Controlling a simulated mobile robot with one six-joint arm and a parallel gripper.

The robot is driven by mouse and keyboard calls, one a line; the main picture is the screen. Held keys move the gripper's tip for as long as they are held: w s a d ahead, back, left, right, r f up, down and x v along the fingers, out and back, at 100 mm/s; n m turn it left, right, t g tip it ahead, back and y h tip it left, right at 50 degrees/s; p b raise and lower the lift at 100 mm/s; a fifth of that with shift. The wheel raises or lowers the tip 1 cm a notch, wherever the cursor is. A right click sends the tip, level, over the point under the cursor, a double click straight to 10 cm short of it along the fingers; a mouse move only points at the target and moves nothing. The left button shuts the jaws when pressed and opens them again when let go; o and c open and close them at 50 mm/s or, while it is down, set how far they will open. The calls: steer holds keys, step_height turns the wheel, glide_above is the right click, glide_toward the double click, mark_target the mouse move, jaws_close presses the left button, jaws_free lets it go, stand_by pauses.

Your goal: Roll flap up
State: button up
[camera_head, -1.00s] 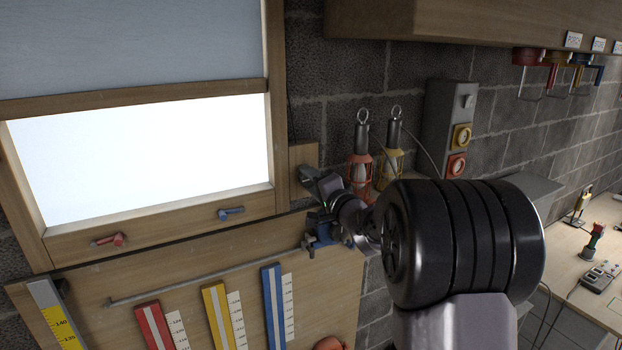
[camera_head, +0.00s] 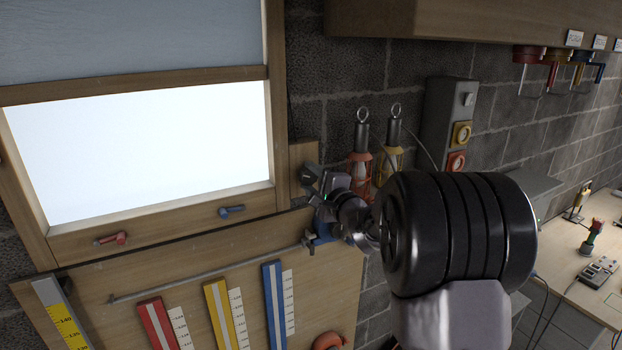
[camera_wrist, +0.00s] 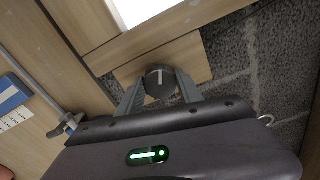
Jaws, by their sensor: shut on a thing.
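The flap (camera_head: 140,40) is a grey-blue sheet with a wooden bottom rail (camera_head: 140,85), covering the upper part of the window. Below the rail is a bright opening (camera_head: 140,140). To the right of the window frame, a round dark knob (camera_wrist: 160,80) with a pale line sits on a wooden plate (camera_wrist: 197,62). My gripper (camera_head: 312,188) is at this knob, and in the wrist view its two grey fingers (camera_wrist: 161,92) are on either side of it, shut on it. In the head view the gripper partly hides the knob.
Red (camera_head: 118,239) and blue (camera_head: 232,211) handles sit on the sill. A grey rod (camera_head: 210,277) and coloured rulers are on the board below. Two caged lamps (camera_head: 390,160) hang close right of my gripper, beside a grey socket box (camera_head: 450,110). A workbench stands at right.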

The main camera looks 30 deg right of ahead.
stand_by(0.3)
steer(key=o, duration=1.4)
steer(key=shift+c, duration=0.2)
steer(key=s+b, duration=0.3)
steer(key=s, duration=1.4)
steer(key=shift+s+d, duration=0.25)
steer(key=shift+d, duration=0.05)
steer(key=shift+w, duration=0.1)
